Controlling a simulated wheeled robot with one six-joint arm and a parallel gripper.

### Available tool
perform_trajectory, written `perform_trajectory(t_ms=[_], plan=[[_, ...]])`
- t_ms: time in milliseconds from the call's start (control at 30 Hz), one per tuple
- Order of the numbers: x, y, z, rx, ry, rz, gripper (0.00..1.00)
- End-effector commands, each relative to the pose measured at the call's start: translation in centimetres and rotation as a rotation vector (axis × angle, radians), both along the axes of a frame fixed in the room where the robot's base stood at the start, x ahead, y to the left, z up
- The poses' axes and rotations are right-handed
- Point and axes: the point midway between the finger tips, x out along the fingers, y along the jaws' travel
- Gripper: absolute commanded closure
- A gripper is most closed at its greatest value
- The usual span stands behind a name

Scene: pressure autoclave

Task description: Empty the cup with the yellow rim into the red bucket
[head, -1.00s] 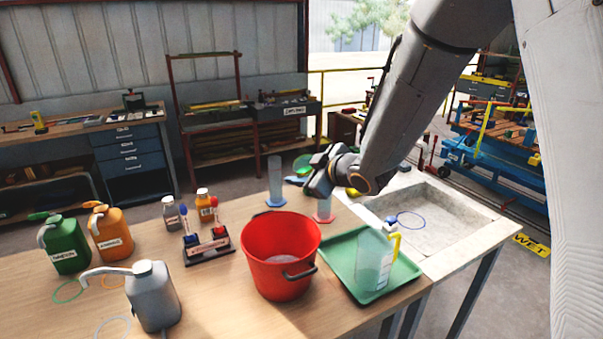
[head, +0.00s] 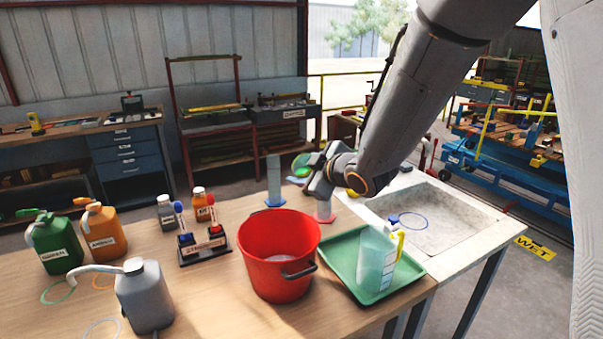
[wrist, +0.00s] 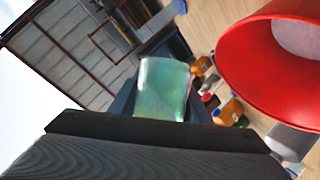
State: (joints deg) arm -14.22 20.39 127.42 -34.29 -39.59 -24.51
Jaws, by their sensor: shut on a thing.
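My gripper (head: 318,180) is behind and slightly right of the red bucket (head: 268,272), above the far table edge. In the wrist view it is shut on a translucent, greenish cup (wrist: 163,88) beyond the dark fingers. I cannot make out a yellow rim on this cup. In the head view a small green round shape (head: 301,164) shows left of the fingers; I cannot tell if it is the cup. The bucket stands upright and open with pale grey inside; in the wrist view its rim (wrist: 235,75) is at the right, apart from the cup.
A clear pitcher with a yellow handle (head: 375,262) stands on a green tray (head: 345,272) right of the bucket. A blue-based cylinder (head: 274,182) and a red-based cylinder (head: 325,210) stand close to my gripper.

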Motion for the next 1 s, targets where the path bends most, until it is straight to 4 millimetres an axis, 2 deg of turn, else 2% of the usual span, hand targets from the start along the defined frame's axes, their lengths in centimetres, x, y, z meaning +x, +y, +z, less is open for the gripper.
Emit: perform_trajectory(t_ms=[1000], plan=[[0.16,-0.08,-0.8,-0.096,-0.102,0.0,0.82]])
